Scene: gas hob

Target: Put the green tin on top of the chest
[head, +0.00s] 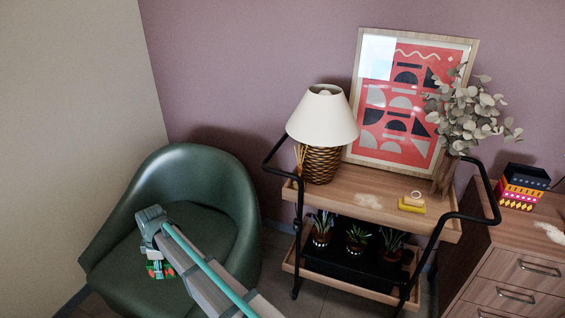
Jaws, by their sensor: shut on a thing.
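My gripper (157,261) is low over the seat of the green armchair at the left. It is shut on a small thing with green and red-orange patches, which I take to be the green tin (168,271). The gripper and arm partly hide it, and its shape is too small to make out. I cannot tell whether it touches the seat. The wooden chest (511,270) with drawers stands at the far right, well away from my gripper. The picture's edge cuts the chest off.
The green armchair (206,180) surrounds my gripper with its curved back. A two-tier trolley (285,191) with black handles stands between armchair and chest, carrying a lamp (322,119), framed picture and leaves. Colourful stacked boxes (523,187) stand on the chest's back; its front top is mostly clear.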

